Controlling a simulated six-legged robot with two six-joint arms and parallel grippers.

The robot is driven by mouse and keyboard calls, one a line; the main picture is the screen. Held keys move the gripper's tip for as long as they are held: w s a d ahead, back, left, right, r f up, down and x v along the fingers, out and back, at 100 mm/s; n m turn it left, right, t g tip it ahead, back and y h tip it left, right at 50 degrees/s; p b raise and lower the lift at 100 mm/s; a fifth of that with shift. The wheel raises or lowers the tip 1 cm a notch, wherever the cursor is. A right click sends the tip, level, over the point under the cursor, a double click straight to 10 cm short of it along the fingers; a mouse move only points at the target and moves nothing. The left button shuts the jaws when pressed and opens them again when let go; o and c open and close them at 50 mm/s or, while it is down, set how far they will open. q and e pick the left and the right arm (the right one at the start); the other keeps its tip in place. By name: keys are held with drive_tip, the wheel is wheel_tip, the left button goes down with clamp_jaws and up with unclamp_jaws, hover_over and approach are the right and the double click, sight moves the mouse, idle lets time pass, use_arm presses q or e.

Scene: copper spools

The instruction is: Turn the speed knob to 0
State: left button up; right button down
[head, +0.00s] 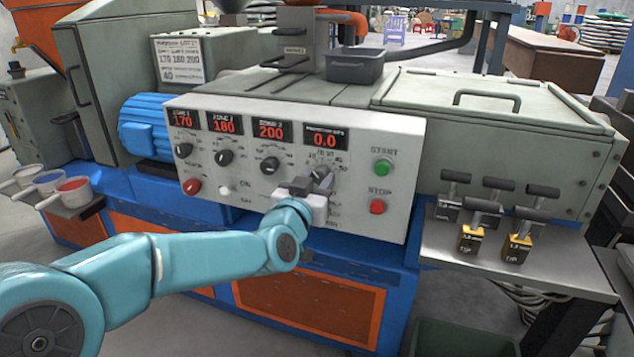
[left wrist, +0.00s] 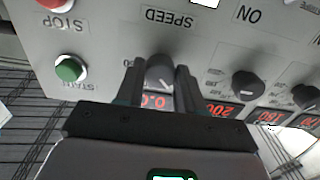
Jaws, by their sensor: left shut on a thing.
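The speed knob (left wrist: 160,72) is a dark grey round knob under the upside-down SPEED label in the left wrist view. It sits between the two dark fingers of my left gripper, which is shut on it. In the head view the knob (head: 321,173) shows at the tip of my left gripper (head: 312,183), on the pale control panel (head: 400,150). A pale line shows on the knob, but its scale is too small and partly covered to read. The red display (head: 325,140) above the knob reads 0.0. My right gripper is not in view.
A green START button (head: 383,167) and a red STOP button (head: 377,206) are right of the knob. Several smaller black knobs, such as one at the left (head: 270,165), are on the panel. A metal shelf (head: 570,278) with T-handled tools stands at right.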

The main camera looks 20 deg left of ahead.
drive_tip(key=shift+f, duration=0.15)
use_arm(q)
drive_tip(key=shift+f+n+b, duration=0.15)
drive_tip(key=shift+n+b, duration=0.6)
drive_tip(key=shift+n, duration=0.05)
drive_tip(key=shift+n+b, duration=1.2)
drive_tip(key=shift+n, duration=0.9)
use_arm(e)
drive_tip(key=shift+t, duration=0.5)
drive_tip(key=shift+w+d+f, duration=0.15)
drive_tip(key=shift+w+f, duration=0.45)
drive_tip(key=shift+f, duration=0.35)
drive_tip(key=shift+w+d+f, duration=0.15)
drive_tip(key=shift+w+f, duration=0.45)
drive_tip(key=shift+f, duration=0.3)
use_arm(q)
drive_tip(key=o, duration=1)
drive_tip(key=shift+o, duration=0.2)
drive_tip(key=shift+s+r, duration=0.1)
drive_tip(key=shift+r, duration=0.1)
